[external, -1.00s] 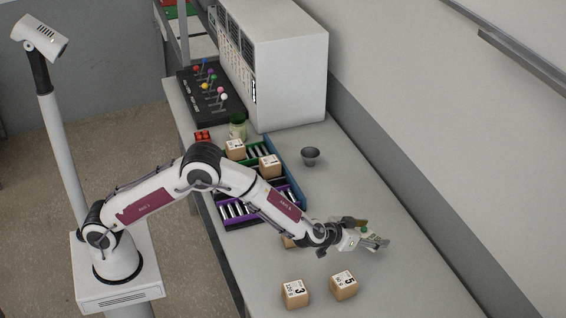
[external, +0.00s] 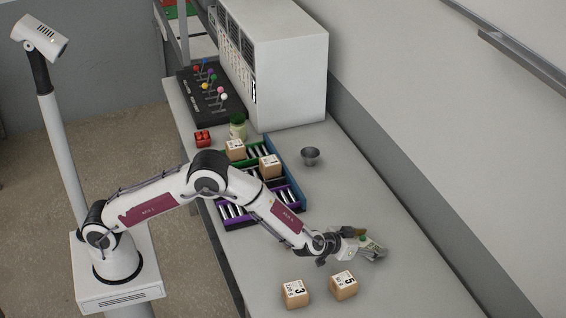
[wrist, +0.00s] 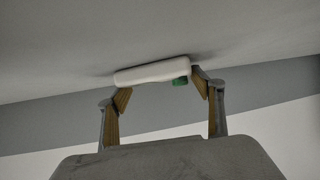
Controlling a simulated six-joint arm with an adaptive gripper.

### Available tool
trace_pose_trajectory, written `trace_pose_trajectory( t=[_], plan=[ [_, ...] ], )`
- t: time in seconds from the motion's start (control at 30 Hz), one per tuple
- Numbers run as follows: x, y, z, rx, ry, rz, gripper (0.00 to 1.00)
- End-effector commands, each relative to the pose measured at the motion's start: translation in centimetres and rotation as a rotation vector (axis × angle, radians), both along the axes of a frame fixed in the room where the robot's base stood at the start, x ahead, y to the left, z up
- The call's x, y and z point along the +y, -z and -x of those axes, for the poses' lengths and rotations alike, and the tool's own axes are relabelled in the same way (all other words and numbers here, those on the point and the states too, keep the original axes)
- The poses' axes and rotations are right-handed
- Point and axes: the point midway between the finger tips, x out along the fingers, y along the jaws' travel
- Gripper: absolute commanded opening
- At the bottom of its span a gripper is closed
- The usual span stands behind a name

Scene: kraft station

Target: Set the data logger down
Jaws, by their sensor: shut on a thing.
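My gripper (external: 367,248) is at the end of the outstretched arm, low over the right part of the table. In the wrist view my gripper (wrist: 160,88) is shut on the data logger (wrist: 150,71), a slim white body with a small green part. The logger lies across between the two fingers. A dark shadow on the table shows close beside it, so it is at or just above the surface; I cannot tell if it touches. In the external view the logger is small and mostly covered by the fingers.
A metal cup (external: 310,156), a rack with coloured bins (external: 297,199), a green-lidded jar (external: 238,128) and a red block (external: 202,138) are farther back. The table right of the gripper is clear.

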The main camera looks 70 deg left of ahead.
Motion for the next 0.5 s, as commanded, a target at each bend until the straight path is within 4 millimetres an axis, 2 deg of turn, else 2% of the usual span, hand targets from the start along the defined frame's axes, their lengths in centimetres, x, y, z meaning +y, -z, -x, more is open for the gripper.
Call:
trace_pose_trajectory(
  t=[0.03, 0.07, 0.1, 0.5],
  plan=[
    [0.00, 0.00, -0.01, 0.000, 0.000, 0.000, 0.74],
    [0.00, 0.00, -0.01, 0.000, 0.000, 0.000, 0.82],
    [0.00, 0.00, -0.01, 0.000, 0.000, 0.000, 0.83],
    [0.00, -0.14, -0.01, 0.000, 0.000, 0.000, 0.83]
  ],
)
